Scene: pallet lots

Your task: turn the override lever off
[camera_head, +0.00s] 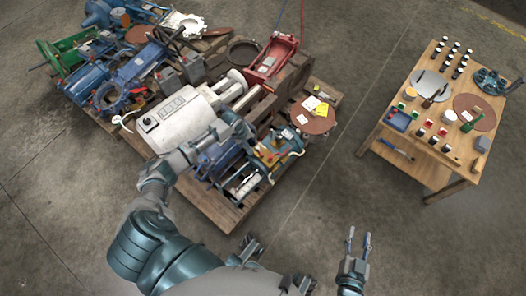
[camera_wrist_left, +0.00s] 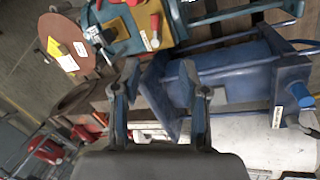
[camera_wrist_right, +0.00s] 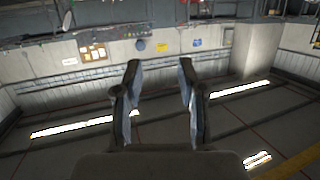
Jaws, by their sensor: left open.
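A teal machine (camera_wrist_left: 200,22) carries a yellow plate with a red lever-like handle (camera_wrist_left: 155,24), at the top of the left wrist view. In the head view the yellow and red part (camera_head: 268,158) is small, and I cannot tell the lever's position. My left gripper (camera_head: 242,128) is over the pallet, up and left of that part. In the left wrist view its fingers (camera_wrist_left: 160,78) are open and empty, with the red handle beyond them and apart. My right gripper (camera_head: 358,243) is open and empty over the floor at the lower right; its fingers also show in the right wrist view (camera_wrist_right: 159,65).
A white cylindrical motor (camera_head: 175,122), a blue machine (camera_wrist_left: 240,75) and a red machine (camera_head: 276,55) crowd the pallet around my left arm. A brown disc with yellow notes (camera_head: 312,122) lies nearby. A wooden table (camera_head: 415,160) stands right. Floor between is clear.

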